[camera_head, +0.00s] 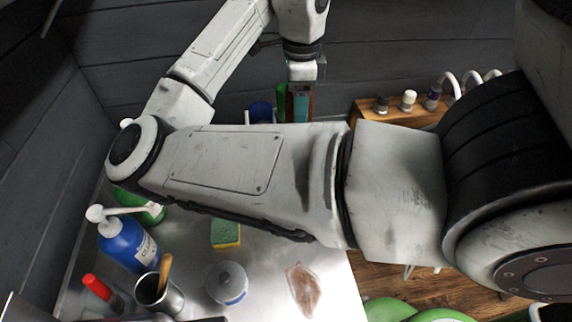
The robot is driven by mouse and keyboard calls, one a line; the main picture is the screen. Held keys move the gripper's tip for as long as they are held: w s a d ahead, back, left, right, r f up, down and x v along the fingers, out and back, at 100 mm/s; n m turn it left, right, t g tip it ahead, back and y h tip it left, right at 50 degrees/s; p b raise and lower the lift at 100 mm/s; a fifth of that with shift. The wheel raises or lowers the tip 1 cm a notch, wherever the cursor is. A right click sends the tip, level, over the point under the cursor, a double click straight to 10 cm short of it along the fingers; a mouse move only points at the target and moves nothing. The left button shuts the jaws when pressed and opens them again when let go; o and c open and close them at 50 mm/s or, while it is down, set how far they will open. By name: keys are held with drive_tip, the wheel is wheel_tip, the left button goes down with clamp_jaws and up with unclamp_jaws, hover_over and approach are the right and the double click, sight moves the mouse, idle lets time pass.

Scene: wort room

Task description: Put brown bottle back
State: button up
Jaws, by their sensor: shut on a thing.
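My gripper (301,90) is at the upper middle, beyond my arm's large forearm link. It is shut on a narrow brown thing with a teal part beside it, seemingly the brown bottle (302,108). My forearm link hides the lower end of the held thing, so I cannot tell whether it touches anything below. A wooden shelf (362,115) to the right of the gripper carries several small bottles, including a white-capped one (408,101) and a dark one (433,97).
A blue container (262,112) and a green thing (281,95) stand close left of my gripper.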

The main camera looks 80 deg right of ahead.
wheel_tip(320, 180, down, 10)
drive_tip(key=shift+r+p, duration=0.25)
drive_tip(key=shift+p, duration=0.35)
drive_tip(key=shift+f, duration=0.15)
drive_tip(key=o, duration=1.1)
wheel_tip(320, 180, up, 12)
drive_tip(key=shift+r+b, duration=0.2)
drive_tip(key=shift+b, duration=0.6)
